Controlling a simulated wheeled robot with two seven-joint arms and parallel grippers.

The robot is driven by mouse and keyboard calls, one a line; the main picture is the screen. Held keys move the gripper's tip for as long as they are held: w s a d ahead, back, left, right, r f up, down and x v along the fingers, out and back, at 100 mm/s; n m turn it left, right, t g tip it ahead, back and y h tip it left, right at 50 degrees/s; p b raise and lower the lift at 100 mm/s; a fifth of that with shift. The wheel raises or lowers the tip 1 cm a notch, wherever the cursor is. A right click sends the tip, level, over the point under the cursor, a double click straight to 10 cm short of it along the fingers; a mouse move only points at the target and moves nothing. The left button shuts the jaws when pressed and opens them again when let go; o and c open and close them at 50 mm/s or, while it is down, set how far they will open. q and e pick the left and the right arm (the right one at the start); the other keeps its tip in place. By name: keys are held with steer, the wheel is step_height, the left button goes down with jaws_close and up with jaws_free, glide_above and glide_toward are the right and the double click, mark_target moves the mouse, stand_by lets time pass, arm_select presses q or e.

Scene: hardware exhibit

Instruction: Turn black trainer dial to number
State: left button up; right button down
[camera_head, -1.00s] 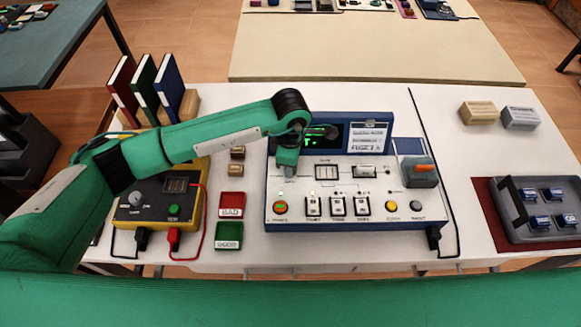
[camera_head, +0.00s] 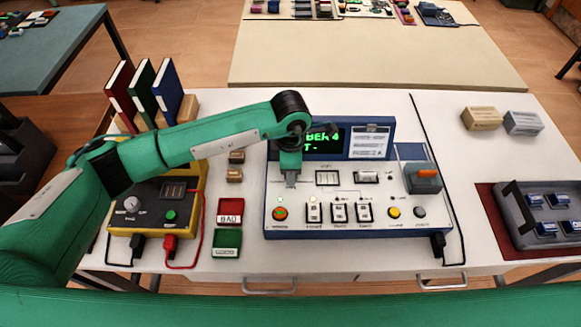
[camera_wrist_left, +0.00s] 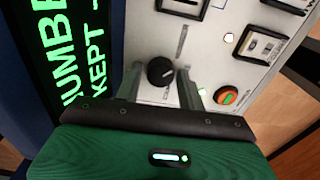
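The black trainer dial (camera_wrist_left: 160,72) is a small round knob with a light pointer mark on the white panel of the trainer (camera_head: 310,228). In the left wrist view it lies between the two fingers of my left gripper (camera_wrist_left: 162,88), with gaps visible on both sides. My left gripper (camera_head: 291,182) points down at the left part of the panel in the head view and hides the dial there. The green-lit display (camera_head: 322,141) is partly covered by my arm; in the wrist view, cut-off text on it (camera_wrist_left: 75,60) reads "NUMBE" and "KEPT -". My right gripper is not in view.
An orange-green lit button (camera_head: 280,213) sits just in front of the dial. White switches (camera_head: 339,212) and a yellow button (camera_head: 394,212) are to the right. A yellow meter box (camera_head: 150,215), red tray (camera_head: 231,210) and green tray (camera_head: 227,242) stand left of the trainer.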

arm_select(q)
steer(key=shift+o, duration=0.9)
steer(key=shift+r, duration=0.2)
step_height(320, 180, up, 13)
steer(key=b, duration=0.3)
steer(key=shift+r, duration=0.2)
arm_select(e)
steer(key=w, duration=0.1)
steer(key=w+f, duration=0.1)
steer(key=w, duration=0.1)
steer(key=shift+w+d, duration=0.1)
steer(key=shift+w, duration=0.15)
